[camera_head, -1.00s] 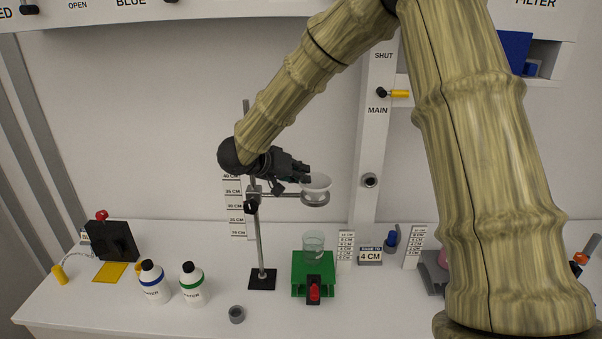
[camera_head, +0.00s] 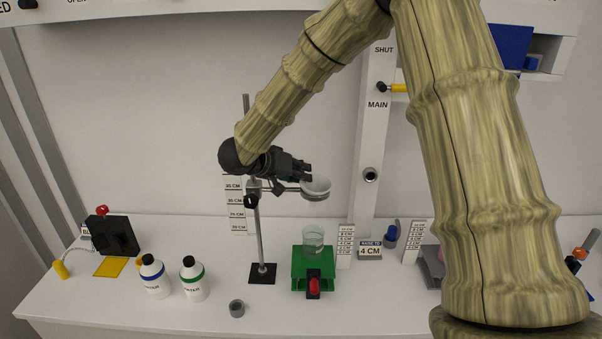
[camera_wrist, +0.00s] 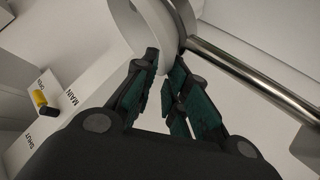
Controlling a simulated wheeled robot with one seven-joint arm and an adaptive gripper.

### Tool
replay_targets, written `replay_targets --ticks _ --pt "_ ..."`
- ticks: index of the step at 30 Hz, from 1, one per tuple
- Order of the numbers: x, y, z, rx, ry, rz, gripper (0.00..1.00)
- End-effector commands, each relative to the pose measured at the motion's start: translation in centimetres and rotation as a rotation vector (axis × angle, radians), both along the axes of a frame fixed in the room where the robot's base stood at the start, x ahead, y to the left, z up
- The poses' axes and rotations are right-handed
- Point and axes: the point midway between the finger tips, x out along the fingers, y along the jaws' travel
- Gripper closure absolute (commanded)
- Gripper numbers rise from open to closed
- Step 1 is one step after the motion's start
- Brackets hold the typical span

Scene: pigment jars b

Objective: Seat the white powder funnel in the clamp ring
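The white powder funnel (camera_head: 316,185) sits low at the clamp ring (camera_head: 315,196), with its rim about level. It looks to be in or just above the ring; full contact cannot be made out. The ring is held on a rod from the upright stand (camera_head: 259,235). My gripper (camera_head: 309,173) is at the funnel's upper left edge. In the wrist view, its green-padded fingertips (camera_wrist: 164,68) close in on both sides of the funnel's white rim (camera_wrist: 155,32), with little gap. The grey ring (camera_wrist: 186,14) and its rod show just beyond. The funnel's lower part is hidden.
A glass beaker (camera_head: 313,238) stands on a green block (camera_head: 299,262) below the ring. My arm covers the right side. Free table lies at the front.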

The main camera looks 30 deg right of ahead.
Motion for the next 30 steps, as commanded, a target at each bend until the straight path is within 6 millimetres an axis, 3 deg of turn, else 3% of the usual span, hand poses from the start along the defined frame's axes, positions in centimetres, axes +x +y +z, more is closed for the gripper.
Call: replay_targets --ticks 14,30 --pt "-0.1 0.5 0.2 0.001 0.002 0.0 0.69" --pt "-1.4 7.9 4.9 0.0 0.001 0.002 0.69"
